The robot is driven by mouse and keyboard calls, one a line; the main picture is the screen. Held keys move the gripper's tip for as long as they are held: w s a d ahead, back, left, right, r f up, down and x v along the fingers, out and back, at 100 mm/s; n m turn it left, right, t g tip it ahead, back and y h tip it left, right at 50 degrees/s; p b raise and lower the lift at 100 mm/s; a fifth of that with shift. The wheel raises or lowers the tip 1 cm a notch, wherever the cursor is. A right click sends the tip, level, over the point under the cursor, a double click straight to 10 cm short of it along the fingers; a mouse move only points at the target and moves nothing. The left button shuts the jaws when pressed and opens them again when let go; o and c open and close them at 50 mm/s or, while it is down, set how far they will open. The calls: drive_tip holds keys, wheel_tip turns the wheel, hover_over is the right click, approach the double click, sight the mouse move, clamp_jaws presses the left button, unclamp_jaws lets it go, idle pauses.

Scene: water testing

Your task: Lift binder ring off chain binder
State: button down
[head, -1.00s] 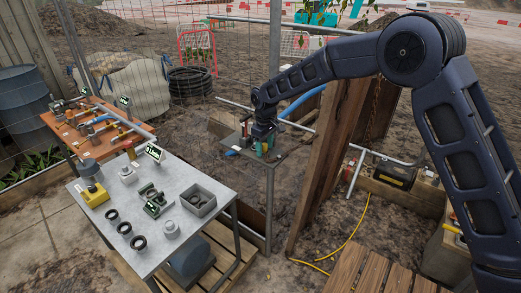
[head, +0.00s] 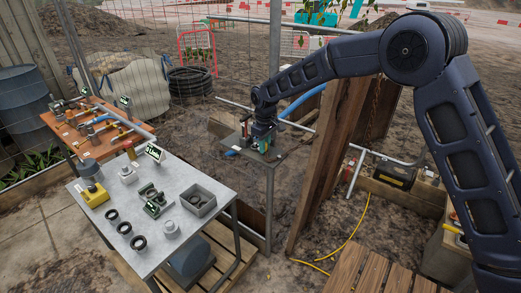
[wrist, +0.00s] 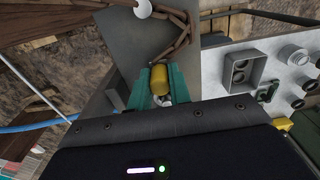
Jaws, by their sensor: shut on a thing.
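My gripper (head: 264,146) is low over a small grey stand (head: 276,160) in the head view, pointing down. In the wrist view, its teal fingers (wrist: 160,86) are shut on a yellow rounded piece (wrist: 160,80). A bit of pale metal (wrist: 166,99) shows just below this piece. A rusty brown chain (wrist: 178,42) lies on the grey top beside it. I cannot make out which part is the binder ring and which the chain binder; the fingers and gripper body hide much of them.
A grey table (head: 180,248) at the left holds black rings, a grey box (head: 198,201) and small instruments. An orange bench (head: 70,137) stands behind it. Upright wooden boards (head: 325,165) stand right of the stand, and a metal post (head: 273,70) rises behind it.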

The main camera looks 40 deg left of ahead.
drive_tip(key=shift+r, duration=0.1)
drive_tip(key=shift+r, duration=2.6)
